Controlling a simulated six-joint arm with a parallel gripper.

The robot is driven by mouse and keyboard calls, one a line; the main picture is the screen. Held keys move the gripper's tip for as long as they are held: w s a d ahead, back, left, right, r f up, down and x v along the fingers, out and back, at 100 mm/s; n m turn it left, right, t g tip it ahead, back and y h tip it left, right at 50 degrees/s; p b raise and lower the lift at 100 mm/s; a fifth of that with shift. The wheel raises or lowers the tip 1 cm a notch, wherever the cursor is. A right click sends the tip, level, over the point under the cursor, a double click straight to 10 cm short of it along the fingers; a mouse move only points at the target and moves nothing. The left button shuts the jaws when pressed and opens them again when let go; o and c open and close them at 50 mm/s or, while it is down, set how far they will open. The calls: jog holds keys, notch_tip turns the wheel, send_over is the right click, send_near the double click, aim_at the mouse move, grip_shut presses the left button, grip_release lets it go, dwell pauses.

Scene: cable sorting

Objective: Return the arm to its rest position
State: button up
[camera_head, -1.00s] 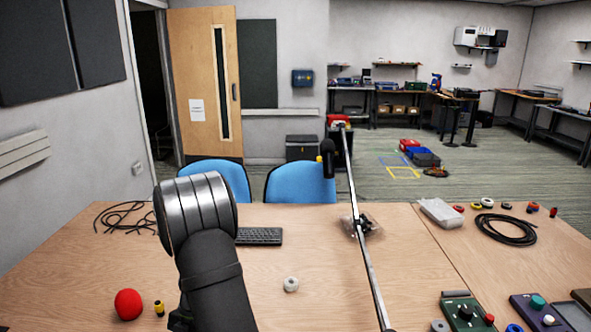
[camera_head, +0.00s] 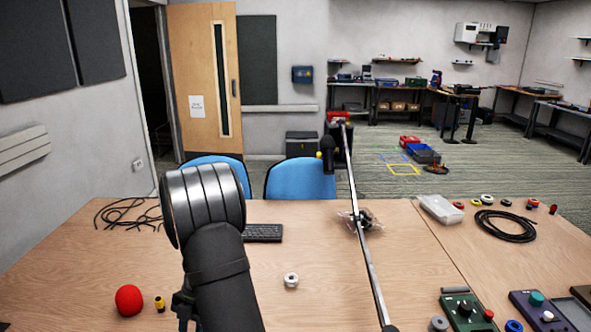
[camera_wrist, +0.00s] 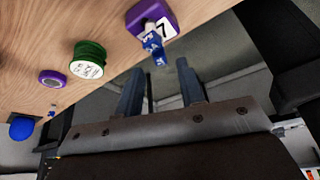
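My arm stands in the left middle of the head view, with its silver-banded joint above the table (camera_head: 330,285). My gripper (camera_wrist: 160,78) shows in the wrist view with its two fingers apart and nothing between them. It is beyond the table edge in that view, with grey floor behind the fingers. In the head view the fingers cannot be made out behind and below the arm link.
The wrist view shows a green spool (camera_wrist: 89,60), a purple ring (camera_wrist: 52,79) and a purple block marked 7 (camera_wrist: 145,15). The head view shows a red ball (camera_head: 129,300), a white roll (camera_head: 291,280), a keyboard (camera_head: 263,232) and black cable coils (camera_head: 505,226).

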jog(key=x, duration=0.5)
jog(key=shift+s+f, duration=0.15)
jog(key=shift+f, duration=0.1)
notch_tip(320, 180, up, 5)
jog(key=shift+f, duration=0.25)
jog(key=d+r, duration=0.7)
jog(key=d, duration=0.5)
jog(key=w+a+f+m+t+y, duration=0.1)
jog(key=w+a+m, duration=0.25)
jog(key=a, duration=0.55)
jog(key=w+a+f+m+t+y, duration=0.1)
jog(key=w+a+f+m, duration=0.3)
jog(key=a, duration=0.6)
jog(key=a+m+t, duration=0.2)
jog(key=a+m, duration=0.4)
jog(key=a, duration=1.6)
jog(key=shift+s+r+y, duration=0.2)
jog(key=shift+s+y, duration=0.1)
jog(key=shift+s, duration=0.05)
jog(key=shift+a+m, duration=0.1)
jog(key=shift+m, duration=0.15)
